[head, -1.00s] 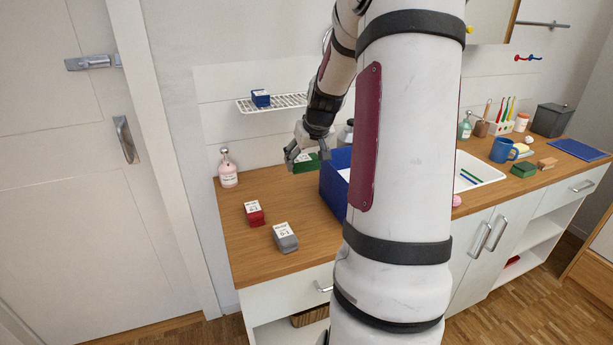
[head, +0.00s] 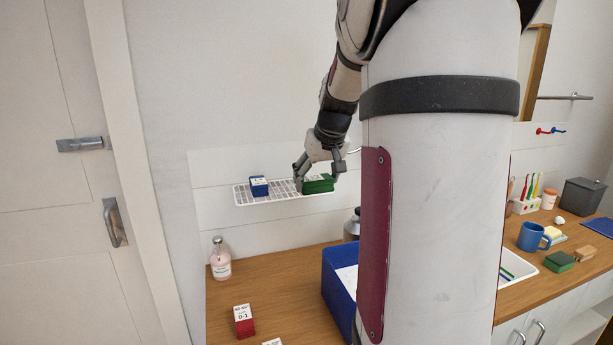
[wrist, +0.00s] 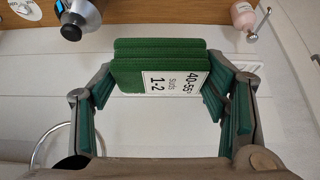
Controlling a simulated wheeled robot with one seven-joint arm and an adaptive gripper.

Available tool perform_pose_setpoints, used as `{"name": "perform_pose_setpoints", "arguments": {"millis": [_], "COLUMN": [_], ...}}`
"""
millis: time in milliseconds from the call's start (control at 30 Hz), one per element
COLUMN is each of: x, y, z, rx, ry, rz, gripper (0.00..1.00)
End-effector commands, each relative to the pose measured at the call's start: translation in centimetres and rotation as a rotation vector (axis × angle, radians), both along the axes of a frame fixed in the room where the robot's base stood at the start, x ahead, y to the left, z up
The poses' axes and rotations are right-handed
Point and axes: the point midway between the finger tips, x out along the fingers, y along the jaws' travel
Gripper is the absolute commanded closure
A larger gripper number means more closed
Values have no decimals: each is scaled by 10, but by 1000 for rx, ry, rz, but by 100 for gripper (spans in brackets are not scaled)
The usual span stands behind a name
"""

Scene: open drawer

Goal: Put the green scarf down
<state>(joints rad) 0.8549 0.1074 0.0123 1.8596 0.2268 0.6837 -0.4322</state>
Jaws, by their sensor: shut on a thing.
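The green scarf (head: 319,186) is a folded green block with a white label. My gripper (head: 318,177) holds it at the right end of the white wire rack (head: 283,198) on the wall. I cannot tell whether the scarf touches the rack. In the wrist view the scarf (wrist: 160,68) sits between the two green-padded fingers of my gripper (wrist: 158,100), and its label reads "40-55, Suds 1-2".
A folded blue cloth (head: 259,187) lies on the rack's left part. Below are a pink bottle (head: 220,260), a red labelled block (head: 244,321) and a blue bin (head: 340,290) on the wooden counter (head: 285,290). The rack between the blue cloth and my gripper is bare.

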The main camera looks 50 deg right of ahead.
Motion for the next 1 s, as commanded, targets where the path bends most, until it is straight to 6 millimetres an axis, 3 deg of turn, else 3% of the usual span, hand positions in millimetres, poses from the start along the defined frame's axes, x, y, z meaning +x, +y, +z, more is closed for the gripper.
{"name": "perform_pose_setpoints", "arguments": {"millis": [600, 867, 1000], "x": [109, 125, 124], "y": [-77, -88, -88], "z": [-14, -17, -35], "rx": [0, 2, 4], "ry": [1, 1, 3], "rz": [2, 0, 1], "gripper": [64, 64, 64]}}
